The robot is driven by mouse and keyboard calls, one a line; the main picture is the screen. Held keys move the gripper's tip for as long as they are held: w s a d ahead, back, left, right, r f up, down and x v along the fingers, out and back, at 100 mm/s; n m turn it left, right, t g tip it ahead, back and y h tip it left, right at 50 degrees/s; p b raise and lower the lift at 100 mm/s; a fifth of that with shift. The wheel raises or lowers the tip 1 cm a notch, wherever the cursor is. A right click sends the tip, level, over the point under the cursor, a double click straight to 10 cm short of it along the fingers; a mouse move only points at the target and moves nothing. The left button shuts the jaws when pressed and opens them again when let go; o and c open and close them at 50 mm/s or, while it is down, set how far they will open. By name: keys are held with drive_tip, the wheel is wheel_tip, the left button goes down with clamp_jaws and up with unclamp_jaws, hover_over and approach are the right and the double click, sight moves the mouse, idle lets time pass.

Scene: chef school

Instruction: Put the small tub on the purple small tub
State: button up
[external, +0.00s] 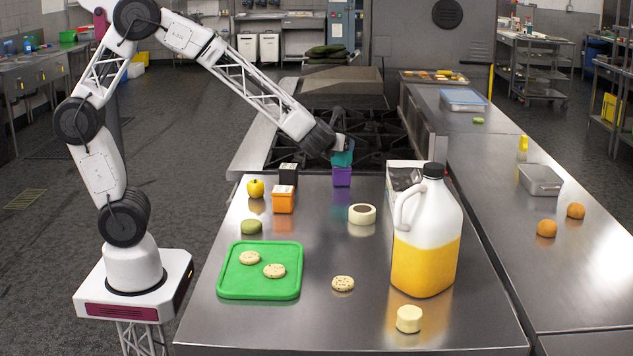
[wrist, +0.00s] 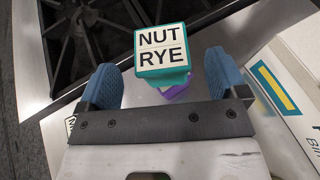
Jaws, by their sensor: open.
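The small tub is teal with a white lid label reading "NUT RYE" (wrist: 162,48). In the external view the teal tub (external: 343,159) sits directly above the purple small tub (external: 342,178) at the back of the steel counter and appears to rest on it. In the wrist view the purple tub (wrist: 178,92) is mostly hidden beneath, with a strip showing at the lower right. My gripper (wrist: 163,65) is open, its blue fingers on either side of the teal tub with visible gaps. It also shows just above the tub in the external view (external: 341,145).
A black tub (external: 288,174) and an orange tub (external: 283,200) stand to the left. A white carton (external: 402,176) is close on the right, near a large juice jug (external: 426,240). The stove (external: 375,140) lies behind. A green tray (external: 260,287) holds cookies in front.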

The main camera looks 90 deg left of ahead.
drive_tip(key=v, duration=0.7)
idle(0.8)
drive_tip(key=s+d+r+n+g+h, duration=0.1)
drive_tip(key=s+d+n+h, duration=0.3)
drive_tip(key=s+d+n, duration=0.3)
drive_tip(key=s+d+r+n+h, duration=0.1)
drive_tip(key=s+d+n+h, duration=0.3)
drive_tip(key=s, duration=1)
drive_tip(key=s+d+r+n+g+h, duration=0.1)
drive_tip(key=s+d+n+h, duration=0.3)
drive_tip(key=s+d+n, duration=0.7)
drive_tip(key=shift+s+r+g+h, duration=0.3)
drive_tip(key=shift+s+r, duration=0.05)
drive_tip(key=shift+r, duration=0.2)
